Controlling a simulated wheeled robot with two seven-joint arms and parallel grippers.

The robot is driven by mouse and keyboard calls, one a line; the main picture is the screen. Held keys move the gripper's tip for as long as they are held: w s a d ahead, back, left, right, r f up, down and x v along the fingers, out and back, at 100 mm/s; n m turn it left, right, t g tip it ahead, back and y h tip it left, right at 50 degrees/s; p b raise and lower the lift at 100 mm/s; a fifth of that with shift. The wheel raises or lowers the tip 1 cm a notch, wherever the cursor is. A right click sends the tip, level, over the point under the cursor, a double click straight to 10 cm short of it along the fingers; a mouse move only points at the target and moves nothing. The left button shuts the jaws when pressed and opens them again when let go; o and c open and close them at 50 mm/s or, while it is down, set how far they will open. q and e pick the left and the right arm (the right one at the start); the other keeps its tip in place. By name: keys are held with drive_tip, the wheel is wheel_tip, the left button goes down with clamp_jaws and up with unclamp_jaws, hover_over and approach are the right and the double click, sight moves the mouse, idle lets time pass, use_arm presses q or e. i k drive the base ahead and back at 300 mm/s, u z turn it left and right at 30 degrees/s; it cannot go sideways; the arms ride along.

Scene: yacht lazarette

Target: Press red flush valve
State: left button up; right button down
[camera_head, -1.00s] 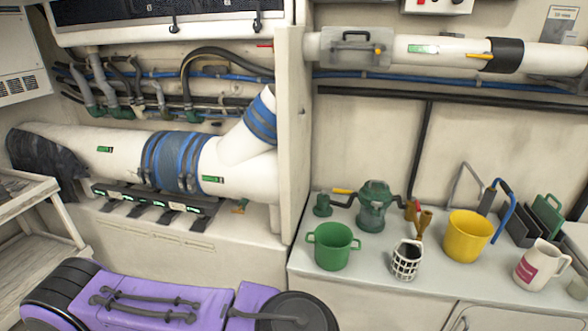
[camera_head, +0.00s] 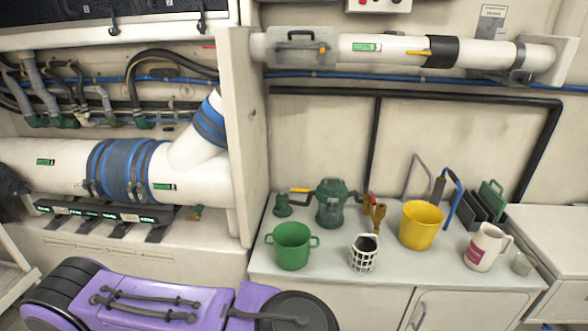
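No part is plainly a red flush valve. A small red lever (camera_head: 208,46) shows on the wall at the upper left, above the blue pipe and hoses. A red button (camera_head: 362,1) shows on a white control box (camera_head: 378,5) cut off by the top edge. A brass fitting with a reddish part (camera_head: 367,203) stands on the counter behind the white basket cup. I cannot tell which of these is the valve. Neither gripper is in view, and nothing here is being touched.
The white counter (camera_head: 400,275) holds a green pot (camera_head: 292,246), a green strainer (camera_head: 331,203), a yellow bucket (camera_head: 421,225) and a mug (camera_head: 486,247). A white partition (camera_head: 242,130) juts out left of it. A large white pipe (camera_head: 45,165) runs at left.

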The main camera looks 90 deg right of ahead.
sight(370, 193)
drive_tip(key=z, duration=2.3)
